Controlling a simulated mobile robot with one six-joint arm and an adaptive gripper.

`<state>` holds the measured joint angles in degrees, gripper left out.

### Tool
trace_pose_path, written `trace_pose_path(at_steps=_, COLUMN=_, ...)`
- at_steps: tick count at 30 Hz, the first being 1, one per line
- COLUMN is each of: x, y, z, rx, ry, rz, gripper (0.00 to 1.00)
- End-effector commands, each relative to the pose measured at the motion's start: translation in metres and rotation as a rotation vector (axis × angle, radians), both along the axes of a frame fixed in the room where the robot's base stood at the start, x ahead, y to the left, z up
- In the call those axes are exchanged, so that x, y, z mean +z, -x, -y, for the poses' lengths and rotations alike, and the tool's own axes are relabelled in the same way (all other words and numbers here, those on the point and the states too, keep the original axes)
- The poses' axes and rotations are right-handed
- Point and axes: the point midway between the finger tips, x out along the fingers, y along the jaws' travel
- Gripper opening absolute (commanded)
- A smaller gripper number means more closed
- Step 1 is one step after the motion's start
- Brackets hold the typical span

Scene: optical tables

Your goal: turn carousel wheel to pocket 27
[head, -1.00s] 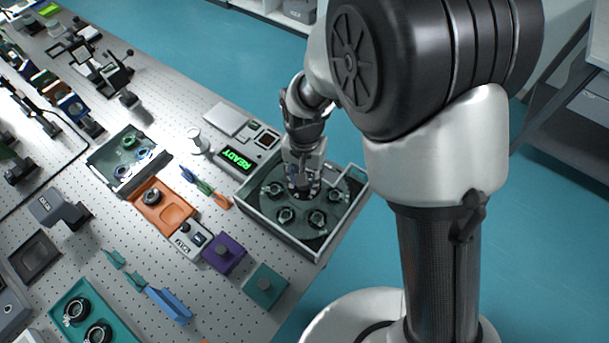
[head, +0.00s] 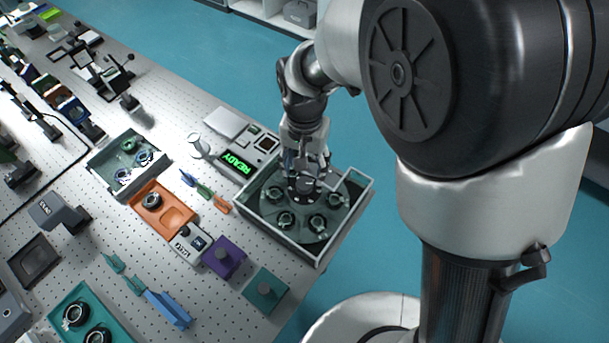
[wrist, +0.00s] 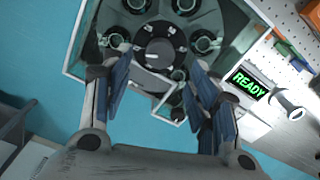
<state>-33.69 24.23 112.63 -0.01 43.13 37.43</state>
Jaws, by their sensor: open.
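The carousel wheel (head: 313,238) is a dark round plate with several ringed pockets, inside a grey-framed tray (head: 284,240) at the table's edge. Its dark hub knob (wrist: 160,56) with white marks shows in the wrist view; the marks are too small to read. My gripper (head: 304,184) is over the hub in the head view. A display (head: 235,163) beside the tray reads READY in green.
An orange tray (head: 176,222), a purple block (head: 224,256) and a teal block (head: 265,291) stand left of the carousel. A white cylinder (head: 198,143) stands behind them. Open floor (head: 400,200) lies to the right.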

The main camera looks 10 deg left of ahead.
Motion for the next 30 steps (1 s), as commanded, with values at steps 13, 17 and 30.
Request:
trace_pose_path(at_steps=13, x=0.052, y=0.0, z=0.0, rx=0.0, ry=0.0, rz=-0.001, gripper=0.54)
trace_pose_path(at_steps=17, x=0.052, y=0.0, z=0.0, rx=0.0, ry=0.001, rz=-0.001, gripper=0.54)
trace_pose_path(at_steps=30, x=0.062, y=0.0, z=0.01, rx=-0.001, ry=-0.008, rz=0.013, gripper=0.54)
